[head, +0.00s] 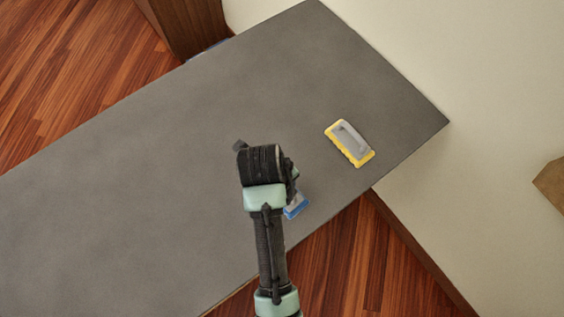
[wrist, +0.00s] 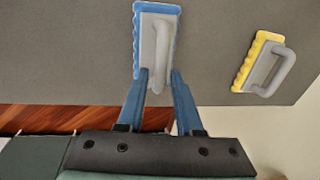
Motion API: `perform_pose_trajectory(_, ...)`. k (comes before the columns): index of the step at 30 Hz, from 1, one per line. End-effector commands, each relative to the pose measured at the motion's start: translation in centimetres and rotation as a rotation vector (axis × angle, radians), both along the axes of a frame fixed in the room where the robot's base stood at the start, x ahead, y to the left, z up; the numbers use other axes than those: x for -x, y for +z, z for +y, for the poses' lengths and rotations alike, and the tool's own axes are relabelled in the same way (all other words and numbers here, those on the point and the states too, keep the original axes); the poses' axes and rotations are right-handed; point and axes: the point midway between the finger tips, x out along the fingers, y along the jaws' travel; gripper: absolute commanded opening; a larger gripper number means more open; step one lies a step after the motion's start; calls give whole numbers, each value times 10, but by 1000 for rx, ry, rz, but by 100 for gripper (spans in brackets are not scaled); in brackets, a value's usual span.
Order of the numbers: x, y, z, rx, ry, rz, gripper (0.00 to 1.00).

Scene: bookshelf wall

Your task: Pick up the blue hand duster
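The blue hand duster (wrist: 157,30) has a blue rim, a grey back plate and a grey loop handle. In the wrist view it lies at top centre on the grey table; in the head view only a part of it (head: 296,206) shows near the table edge, the rest hidden behind my arm. My gripper (wrist: 159,72) is open, its two blue fingers pointing at the duster's near end, one on each side of the handle's lower end. I cannot tell whether the fingertips touch it. In the head view my wrist hides the fingers.
A yellow hand duster (head: 349,143) with a grey handle lies to the right on the grey table (head: 150,170); it also shows in the wrist view (wrist: 264,63). The table's left part is clear. A pale wall (head: 480,60) stands beyond its right side.

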Motion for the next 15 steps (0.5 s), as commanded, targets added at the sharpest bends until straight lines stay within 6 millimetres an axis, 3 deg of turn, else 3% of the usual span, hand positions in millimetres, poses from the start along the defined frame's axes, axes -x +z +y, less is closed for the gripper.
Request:
perform_pose_trajectory(6,-3,-24,-4,0,0,1,35)
perform_pose_trajectory(15,-4,-28,-4,-1,0,-1,35)
